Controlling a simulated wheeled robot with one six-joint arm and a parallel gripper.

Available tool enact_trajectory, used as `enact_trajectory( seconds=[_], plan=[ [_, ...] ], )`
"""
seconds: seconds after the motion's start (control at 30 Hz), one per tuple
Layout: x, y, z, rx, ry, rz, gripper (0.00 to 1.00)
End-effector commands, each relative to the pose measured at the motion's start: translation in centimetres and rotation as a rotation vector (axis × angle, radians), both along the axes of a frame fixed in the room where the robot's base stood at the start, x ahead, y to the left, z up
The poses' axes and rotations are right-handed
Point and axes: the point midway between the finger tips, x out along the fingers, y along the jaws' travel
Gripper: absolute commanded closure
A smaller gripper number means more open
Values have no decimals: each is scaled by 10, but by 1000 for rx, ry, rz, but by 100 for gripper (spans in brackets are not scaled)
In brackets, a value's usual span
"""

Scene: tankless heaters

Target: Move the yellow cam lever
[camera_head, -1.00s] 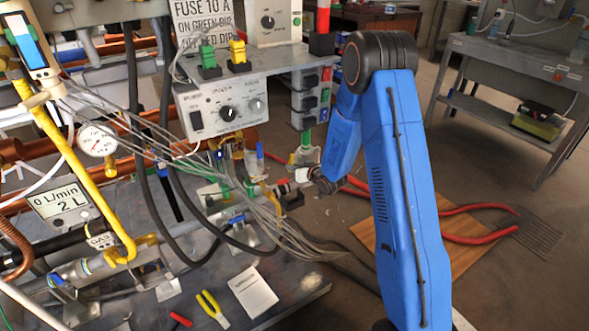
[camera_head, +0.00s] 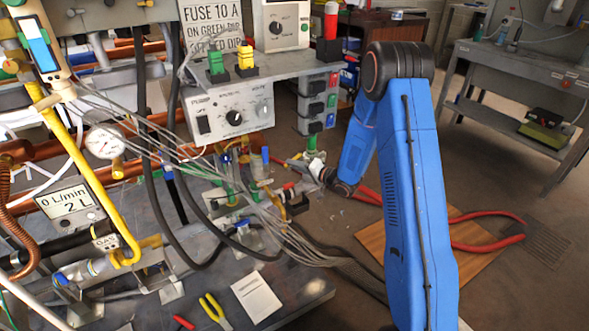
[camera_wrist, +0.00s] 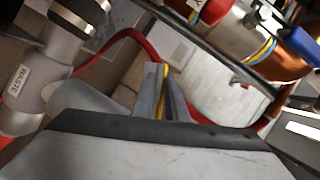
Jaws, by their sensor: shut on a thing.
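My gripper (camera_wrist: 161,85) shows in the wrist view with its two grey fingers close together. A thin yellow strip, which looks like part of the yellow cam lever (camera_wrist: 166,71), shows between the fingertips. The fingers hide most of the lever, so I cannot tell its full angle. In the head view my blue arm comes down on the right. Its wrist end is at the pipe fittings by the bench's right edge. The lever and fingertips are too small to make out there.
A grey pump box (camera_head: 232,113) stands above the fittings. Thin grey cables (camera_head: 285,232) run close by. A grey pipe marked WASTE (camera_wrist: 22,92) and copper pipework (camera_wrist: 275,62) flank the gripper. A red hose (camera_head: 487,238) lies on the floor.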

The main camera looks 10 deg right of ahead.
Motion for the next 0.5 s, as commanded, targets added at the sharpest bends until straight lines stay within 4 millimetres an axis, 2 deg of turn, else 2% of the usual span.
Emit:
enact_trajectory(
  seconds=[0.2,0.5],
  plan=[
    [0,-2,9,158,53,-2,100],
    [1,-5,16,299,99,-4,100]
  ],
)
